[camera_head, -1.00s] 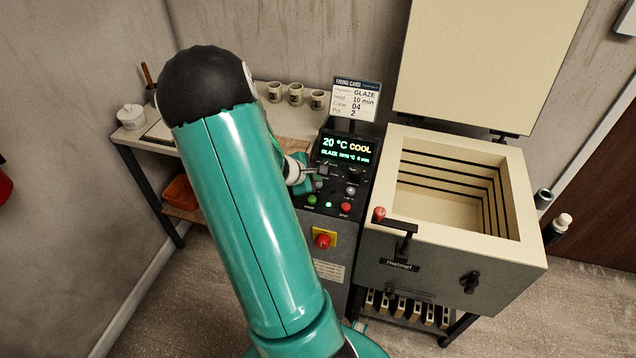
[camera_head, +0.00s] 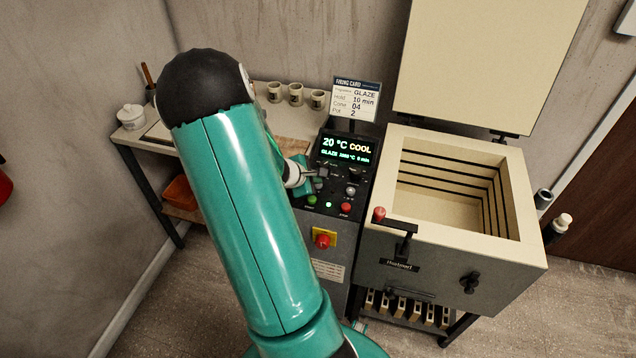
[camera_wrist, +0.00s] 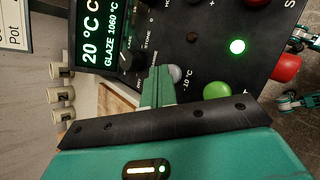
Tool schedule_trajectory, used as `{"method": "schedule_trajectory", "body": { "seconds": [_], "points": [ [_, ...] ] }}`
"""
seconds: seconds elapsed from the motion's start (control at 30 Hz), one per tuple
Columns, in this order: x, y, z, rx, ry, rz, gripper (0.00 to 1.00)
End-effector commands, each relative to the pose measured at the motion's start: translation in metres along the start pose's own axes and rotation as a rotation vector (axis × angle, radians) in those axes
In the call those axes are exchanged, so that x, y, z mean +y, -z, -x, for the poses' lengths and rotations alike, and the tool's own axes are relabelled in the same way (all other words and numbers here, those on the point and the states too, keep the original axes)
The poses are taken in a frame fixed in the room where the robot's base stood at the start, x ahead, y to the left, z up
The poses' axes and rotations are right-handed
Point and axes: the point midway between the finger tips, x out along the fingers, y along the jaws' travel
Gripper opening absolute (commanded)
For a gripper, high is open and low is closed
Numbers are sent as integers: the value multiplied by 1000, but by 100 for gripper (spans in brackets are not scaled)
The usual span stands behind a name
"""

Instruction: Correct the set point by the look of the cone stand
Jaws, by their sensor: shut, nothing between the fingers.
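The kiln controller (camera_head: 338,185) has a lit screen (camera_head: 345,150) reading 20 °C COOL and GLAZE with a set point; the wrist view's screen (camera_wrist: 100,35) appears to read 1060 °C. My gripper (camera_head: 318,173) is over the panel's left side. In the wrist view my gripper (camera_wrist: 158,78) is shut and empty, its tips beside a grey button (camera_wrist: 175,73) near a "-10 °C" label; I cannot tell if they touch. A firing card (camera_head: 355,99) above reads GLAZE, 10 min, cone 04, pot 2. I cannot make out a cone stand.
A red stop button (camera_head: 322,241) sits below the panel. Several pots, including a cup (camera_head: 296,94), stand on the back-left table. A green button (camera_wrist: 217,91) is near my gripper.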

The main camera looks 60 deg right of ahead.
Motion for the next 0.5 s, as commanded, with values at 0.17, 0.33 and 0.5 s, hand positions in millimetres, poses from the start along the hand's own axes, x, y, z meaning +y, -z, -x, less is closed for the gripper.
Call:
{"method": "schedule_trajectory", "body": {
  "seconds": [0.17, 0.33, 0.5],
  "points": [
    [0, 0, 0, 1, 0, 0, 0],
    [1, 0, 1, 1, 0, -1, 0],
    [5, -4, 7, 1, -1, -2, 0]
  ]
}}
